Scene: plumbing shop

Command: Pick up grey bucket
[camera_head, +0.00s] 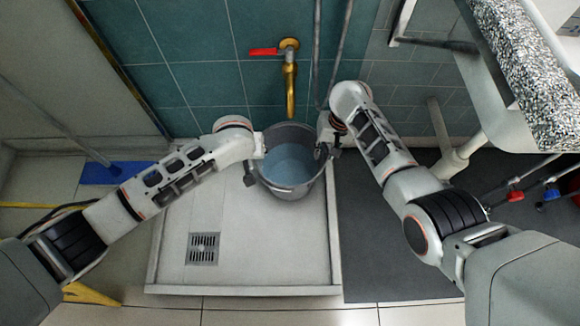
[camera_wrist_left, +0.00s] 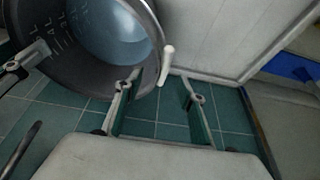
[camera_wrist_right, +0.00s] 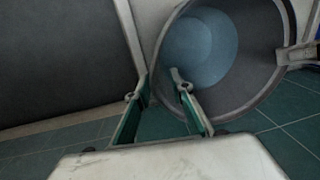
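The grey bucket (camera_head: 302,190) stands upright on the white shower tray below the tap, with bluish water visible inside. My left gripper (camera_head: 251,176) is at its left rim and my right gripper (camera_head: 322,150) at its right rim. In the left wrist view the bucket (camera_wrist_left: 65,75) fills the upper left, and my left gripper's fingers (camera_wrist_left: 165,90) are apart, one overlapping the bucket and one outside it. In the right wrist view the bucket rim (camera_wrist_right: 268,90) is at upper right; my right gripper's fingers (camera_wrist_right: 160,82) are apart around the near side of the rim. Contact is unclear.
A brass tap (camera_head: 290,90) with a red handle (camera_head: 263,51) is on the teal tiled wall behind. The shower tray (camera_head: 270,262) has a floor drain (camera_head: 203,248) and a raised edge. A speckled counter (camera_head: 520,65) overhangs at right. The tray's front is clear.

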